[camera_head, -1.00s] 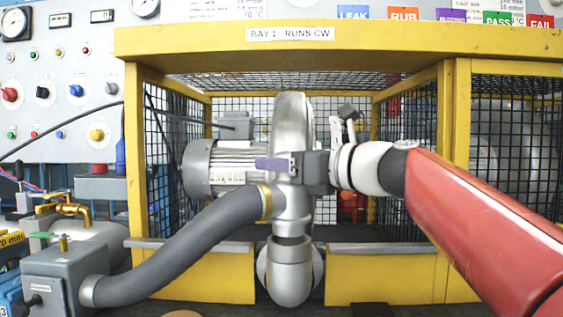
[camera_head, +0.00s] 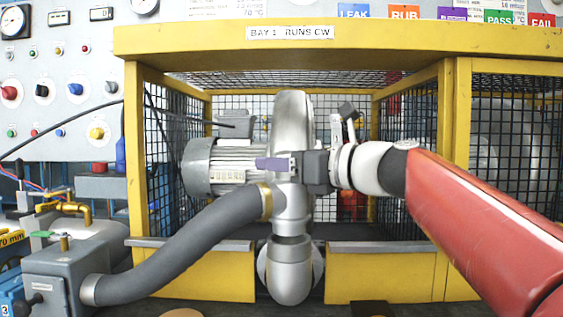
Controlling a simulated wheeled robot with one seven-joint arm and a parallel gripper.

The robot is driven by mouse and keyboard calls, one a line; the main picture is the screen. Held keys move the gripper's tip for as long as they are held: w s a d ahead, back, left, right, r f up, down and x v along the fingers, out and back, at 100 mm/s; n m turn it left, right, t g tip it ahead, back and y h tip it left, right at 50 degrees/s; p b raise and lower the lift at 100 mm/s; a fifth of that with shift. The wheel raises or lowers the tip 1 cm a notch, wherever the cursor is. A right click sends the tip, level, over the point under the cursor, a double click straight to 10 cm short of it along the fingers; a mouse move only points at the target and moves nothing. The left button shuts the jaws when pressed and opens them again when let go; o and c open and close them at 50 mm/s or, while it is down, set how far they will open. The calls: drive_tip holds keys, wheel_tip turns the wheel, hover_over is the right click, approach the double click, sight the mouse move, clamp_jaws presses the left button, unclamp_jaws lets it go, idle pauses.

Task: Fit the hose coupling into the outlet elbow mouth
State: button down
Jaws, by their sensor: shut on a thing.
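The hose coupling (camera_head: 291,205) is a silver upright cylinder on the end of a thick grey hose (camera_head: 180,243), with a brass-coloured ring where they join. My gripper (camera_head: 277,164) reaches in from the right, with purple finger pads shut on the upper part of the coupling. The outlet elbow (camera_head: 290,272) is a silver bend directly below the coupling, in the gap between the yellow front panels. The coupling's lower end is at the elbow mouth (camera_head: 290,240), roughly in line with it. A dark band shows there, and I cannot tell whether the coupling is inside the mouth.
A yellow frame (camera_head: 290,40) with black mesh surrounds the bay. The blower housing (camera_head: 293,115) and grey motor (camera_head: 212,167) stand behind my gripper. The hose runs down left to a grey box (camera_head: 60,283). Yellow panels (camera_head: 380,275) flank the elbow closely.

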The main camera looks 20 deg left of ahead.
sight(281, 181)
drive_tip(key=shift+f+b, duration=1.25)
drive_tip(key=shift+f, duration=0.45)
drive_tip(key=c, duration=0.6)
unclamp_jaws()
drive_tip(key=shift+d, duration=0.1)
drive_tip(key=v, duration=0.7)
drive_tip(key=shift+d+b, duration=0.3)
drive_tip(key=shift+s, duration=0.1)
drive_tip(key=s+d+f+n+h, duration=0.5)
drive_tip(key=s+d+f+n, duration=0.1)
drive_tip(key=f, duration=0.7)
drive_tip(key=s+d+f+n+h, duration=0.6)
drive_tip(key=d+f+n, duration=0.2)
drive_tip(key=f, duration=0.4)
drive_tip(key=s+d+f+n+h, duration=0.6)
drive_tip(key=d+f, duration=0.3)
drive_tip(key=f, duration=0.4)
drive_tip(key=shift+s+d+f+n+g+p, duration=0.25)
drive_tip(key=shift+d+f+n+g+p, duration=0.15)
drive_tip(key=shift+n, duration=0.5)
